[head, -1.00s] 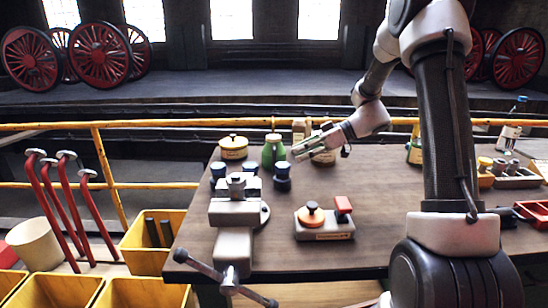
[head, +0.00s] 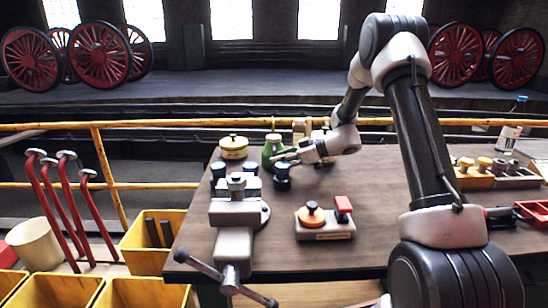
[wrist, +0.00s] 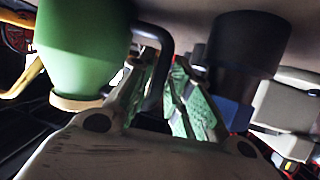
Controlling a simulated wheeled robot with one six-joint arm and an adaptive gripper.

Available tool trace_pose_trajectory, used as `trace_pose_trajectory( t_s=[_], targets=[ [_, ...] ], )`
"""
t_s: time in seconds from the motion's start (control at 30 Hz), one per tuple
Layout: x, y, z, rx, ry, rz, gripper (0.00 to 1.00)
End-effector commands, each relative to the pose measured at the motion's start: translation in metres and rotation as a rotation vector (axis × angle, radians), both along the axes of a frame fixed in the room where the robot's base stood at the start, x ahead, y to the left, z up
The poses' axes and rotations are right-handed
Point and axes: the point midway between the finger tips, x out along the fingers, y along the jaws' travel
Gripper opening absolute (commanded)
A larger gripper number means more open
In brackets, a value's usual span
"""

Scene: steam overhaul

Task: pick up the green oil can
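The green oil can (head: 271,153) stands upright near the far left part of the workbench. In the wrist view its green body (wrist: 82,45) fills the upper left, with a pale cap and a dark curved handle (wrist: 160,45). My gripper (head: 279,157) is low beside the can's right side, pointing left. In the wrist view my gripper's fingers (wrist: 160,92) are apart, with green pads, and the handle shows in the gap between them. Whether a finger touches the handle I cannot tell.
A grey vise (head: 236,212) is at the front left of the bench.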

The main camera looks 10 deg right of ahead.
Motion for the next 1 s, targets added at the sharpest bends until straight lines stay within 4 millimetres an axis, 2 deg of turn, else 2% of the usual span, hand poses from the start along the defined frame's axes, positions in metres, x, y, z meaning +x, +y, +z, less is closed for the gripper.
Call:
trace_pose_trajectory(
  t_s=[0.07, 0.2, 0.57, 0.67, 1.0],
  targets=[
    [0.000, 0.000, 0.000, 0.000, 0.000, 0.000, 0.20],
    [0.000, -0.001, 0.000, 0.000, 0.000, 0.000, 0.00],
    [0.000, -0.001, 0.005, 0.000, -0.002, 0.000, 0.00],
    [0.000, -0.001, 0.017, 0.000, -0.006, 0.001, 0.00],
    [0.000, 0.000, 0.084, 0.000, -0.005, 0.001, 0.00]
  ],
)
